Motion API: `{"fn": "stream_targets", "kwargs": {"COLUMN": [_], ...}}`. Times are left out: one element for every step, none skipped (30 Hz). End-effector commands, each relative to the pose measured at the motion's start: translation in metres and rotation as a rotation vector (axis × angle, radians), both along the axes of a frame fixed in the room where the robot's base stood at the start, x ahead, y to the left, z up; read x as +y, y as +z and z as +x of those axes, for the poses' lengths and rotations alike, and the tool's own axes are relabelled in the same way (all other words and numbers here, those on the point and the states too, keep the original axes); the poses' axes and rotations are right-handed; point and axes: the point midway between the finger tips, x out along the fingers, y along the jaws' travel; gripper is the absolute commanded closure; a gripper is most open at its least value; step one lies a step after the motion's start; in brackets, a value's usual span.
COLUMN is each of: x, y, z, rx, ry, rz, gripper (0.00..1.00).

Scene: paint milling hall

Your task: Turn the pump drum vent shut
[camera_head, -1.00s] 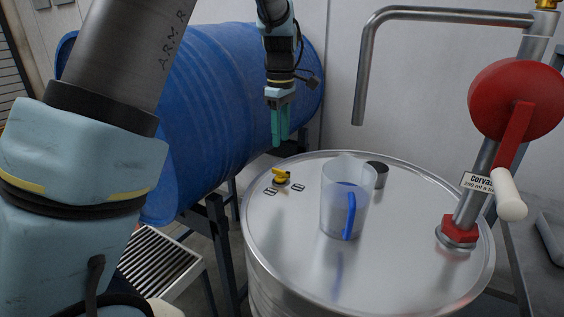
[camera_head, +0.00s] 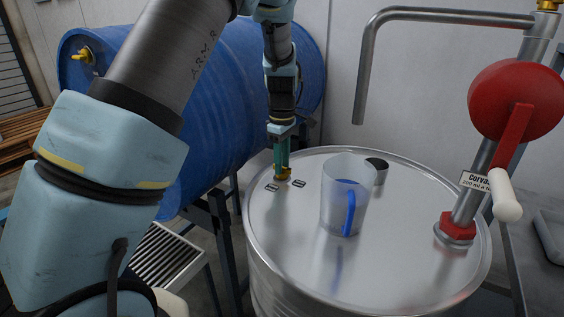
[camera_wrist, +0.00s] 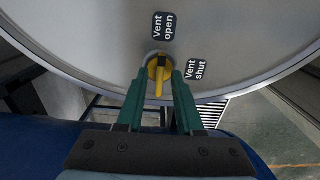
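The pump drum (camera_head: 300,240) is a bright metal drum with a flat lid. Its yellow vent handle (camera_head: 285,177) sits near the lid's left edge, mostly hidden by my gripper (camera_head: 281,168) in the head view. In the wrist view, my gripper's green fingers (camera_wrist: 160,76) stand one on each side of the vent handle (camera_wrist: 158,82), with gaps, so it is open around it. The "Vent shut" label (camera_wrist: 193,69) is to the right.
A clear jug (camera_head: 345,205) with a blue handle stands on the lid, with a dark cap (camera_head: 378,168) behind it. A red hand pump (camera_head: 515,100) rises at right. A blue drum (camera_head: 215,90) lies on a stand at left, close to my arm.

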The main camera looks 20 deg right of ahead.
Motion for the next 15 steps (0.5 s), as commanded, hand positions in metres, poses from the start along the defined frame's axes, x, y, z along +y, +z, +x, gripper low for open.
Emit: {"fn": "stream_targets", "kwargs": {"x": [-0.0001,-0.0001,-0.0001,-0.0001,-0.0001,-0.0001,-0.0001,-0.0001,-0.0001,-0.0001,-0.0002,-0.0002,-0.0002,-0.0002,-0.0002], "y": [0.0002,0.0002,0.0003,0.0003,0.0003,0.0003,0.0003,0.0004,0.0004,0.0004,0.0004,0.0004,0.0005,0.0005,0.0005], "z": [0.0001,0.0001,0.0001,0.0001,0.0001,0.0001,0.0001,0.0001,0.0001,0.0001,0.0001,0.0001,0.0001,0.0001,0.0001], "rx": [0.0,0.0,0.0,0.0,0.0,0.0,0.0,0.0,0.0,0.0,0.0,0.0,-0.001,-0.001,-0.001], "ry": [0.0,0.0,0.0,0.0,0.0,0.0,0.0,0.0,0.0,0.0,0.0,0.0,0.0,0.0,0.0], "rz": [0.0,0.0,0.0,0.0,0.0,0.0,0.0,0.0,0.0,0.0,0.0,0.0,-0.001,-0.001,-0.001], "gripper": [0.71,0.74,0.79,0.82,0.86,0.9,0.94,0.97,1.0,1.0,1.0,1.0,1.0,1.0,1.0]}}
